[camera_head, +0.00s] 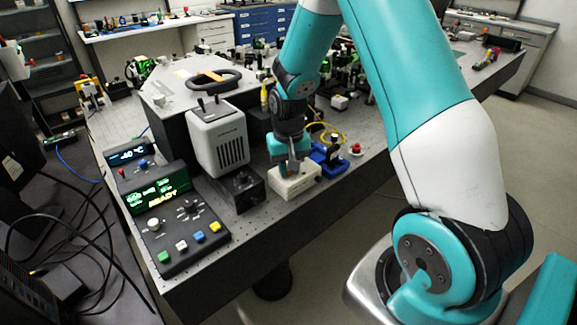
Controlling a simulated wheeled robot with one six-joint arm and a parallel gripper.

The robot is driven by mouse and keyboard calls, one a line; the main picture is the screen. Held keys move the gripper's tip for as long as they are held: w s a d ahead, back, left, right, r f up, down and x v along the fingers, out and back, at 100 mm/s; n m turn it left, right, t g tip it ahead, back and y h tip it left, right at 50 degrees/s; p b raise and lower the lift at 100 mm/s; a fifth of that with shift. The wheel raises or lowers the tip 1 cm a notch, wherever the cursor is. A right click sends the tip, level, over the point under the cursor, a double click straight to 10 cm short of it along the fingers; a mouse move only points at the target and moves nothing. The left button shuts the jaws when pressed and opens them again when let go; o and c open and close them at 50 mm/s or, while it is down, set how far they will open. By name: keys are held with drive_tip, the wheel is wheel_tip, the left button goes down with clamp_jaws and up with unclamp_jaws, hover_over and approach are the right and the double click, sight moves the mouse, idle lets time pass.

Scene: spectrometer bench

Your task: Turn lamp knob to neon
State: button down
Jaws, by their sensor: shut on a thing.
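My gripper (291,168) points down at the top of a small cream box (297,187) near the front edge of the bench. It is shut on a small grey part on top of that box, which looks like the lamp knob. The fingers hide most of the knob, so its pointer and any neon mark cannot be read.
A dark box (237,190) and a grey vented housing (218,138) stand left of the cream box. A blue mount (327,157) and a red button (356,149) are close on its right. A control panel (174,222) reading "READY" lies at the left.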

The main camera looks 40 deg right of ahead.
drive_tip(key=shift+w+m, duration=0.1)
drive_tip(key=shift+m, duration=0.9)
drive_tip(key=c, duration=1)
unclamp_jaws()
wheel_tip(320, 180, up, 18)
drive_tip(key=shift+f+b, duration=0.25)
drive_tip(key=shift+b, duration=0.6)
drive_tip(key=shift+a, duration=0.1)
drive_tip(key=s+a+n+y, duration=0.1)
drive_tip(key=s+a+n, duration=0.3)
drive_tip(key=s+a, duration=0.3)
drive_tip(key=s+a+r+n+y, duration=0.1)
drive_tip(key=s+a+n, duration=0.4)
drive_tip(key=s+a, duration=0.2)
drive_tip(key=s+a+n+y, duration=0.2)
drive_tip(key=s+a+n, duration=0.2)
drive_tip(key=s+a, duration=0.4)
drive_tip(key=shift+s+a+r+n, duration=0.1)
drive_tip(key=shift+s+r+n, duration=0.05)
drive_tip(key=shift+n, duration=0.15)
